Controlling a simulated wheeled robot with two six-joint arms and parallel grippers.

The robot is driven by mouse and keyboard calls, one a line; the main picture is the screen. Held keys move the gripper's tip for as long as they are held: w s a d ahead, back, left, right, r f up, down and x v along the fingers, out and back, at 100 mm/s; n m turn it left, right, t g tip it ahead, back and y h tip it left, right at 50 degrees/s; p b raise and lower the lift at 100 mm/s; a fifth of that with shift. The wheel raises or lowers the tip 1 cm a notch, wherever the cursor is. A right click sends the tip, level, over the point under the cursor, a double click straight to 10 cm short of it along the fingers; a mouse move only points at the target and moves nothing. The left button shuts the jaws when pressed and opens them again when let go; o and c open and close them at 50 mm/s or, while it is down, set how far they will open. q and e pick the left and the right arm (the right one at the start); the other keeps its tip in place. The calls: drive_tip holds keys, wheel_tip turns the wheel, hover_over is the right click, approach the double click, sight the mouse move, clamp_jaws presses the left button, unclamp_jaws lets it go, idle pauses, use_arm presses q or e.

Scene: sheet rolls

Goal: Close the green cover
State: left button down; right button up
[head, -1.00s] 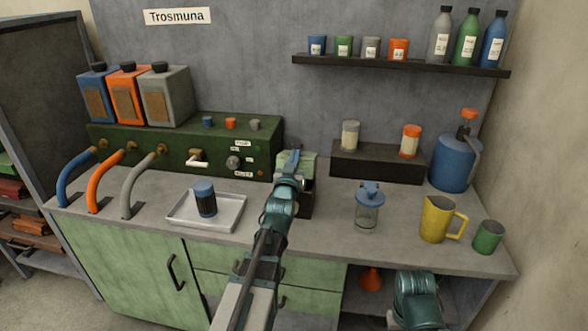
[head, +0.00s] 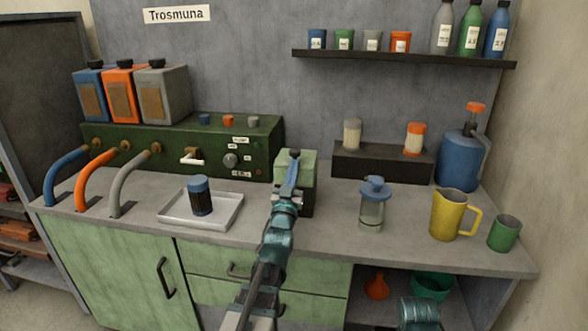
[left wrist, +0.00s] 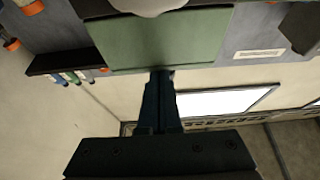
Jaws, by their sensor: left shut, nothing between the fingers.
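The green cover (head: 308,171) is the pale green top part of a small dark box on the counter, right of the dark green machine. I cannot tell whether it is fully down on the box. My left gripper (head: 293,160) is shut and empty, its blue fingers in front of the cover and overlapping it in the head view. In the left wrist view the shut fingers (left wrist: 161,76) reach the edge of a flat green panel (left wrist: 160,40), which looks like the cover; contact is unclear. My right gripper is out of view; only part of that arm shows at the lower right.
A metal tray (head: 172,221) with a dark blue cylinder (head: 201,196) stands left of the box. A glass jar with a blue lid (head: 374,205) stands to the right, then a yellow jug (head: 446,215) and green cup (head: 503,234). A dark block (head: 383,161) is behind.

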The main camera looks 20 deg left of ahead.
use_arm(q)
drive_tip(key=shift+s+f, duration=0.15)
drive_tip(key=shift+f, duration=0.2)
idle(0.3)
drive_tip(key=f+b+v, duration=0.1)
drive_tip(key=b+v, duration=0.5)
drive_tip(key=v, duration=0.3)
drive_tip(key=shift+f, duration=0.45)
